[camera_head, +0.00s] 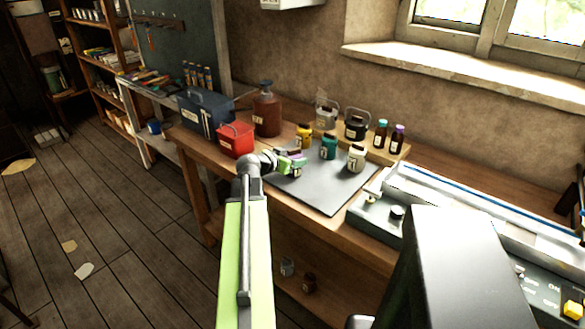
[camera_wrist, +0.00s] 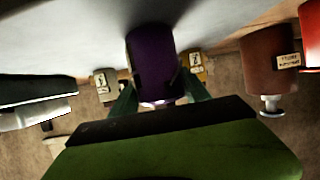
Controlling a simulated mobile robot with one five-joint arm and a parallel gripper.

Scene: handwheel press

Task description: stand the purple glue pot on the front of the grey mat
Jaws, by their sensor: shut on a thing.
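The purple glue pot (camera_wrist: 152,55) is between the fingers of my gripper (camera_wrist: 160,98) in the wrist view, which shows the scene upside down. The pot looks about upright. In the head view my gripper (camera_head: 292,165) is over the left part of the grey mat (camera_head: 318,195), and the pot is mostly hidden there by the fingers. I cannot tell whether its base touches the mat. A yellow pot (camera_head: 304,135), a teal pot (camera_head: 328,148) and a cream pot (camera_head: 357,157) stand on or by the mat's back and right.
A red box (camera_head: 236,140), a brown pump bottle (camera_head: 267,112) and a blue toolbox (camera_head: 203,112) stand to the left. A tray at the back holds a black pot (camera_head: 356,127) and small bottles. A grey machine (camera_head: 372,212) borders the right. The mat's front is clear.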

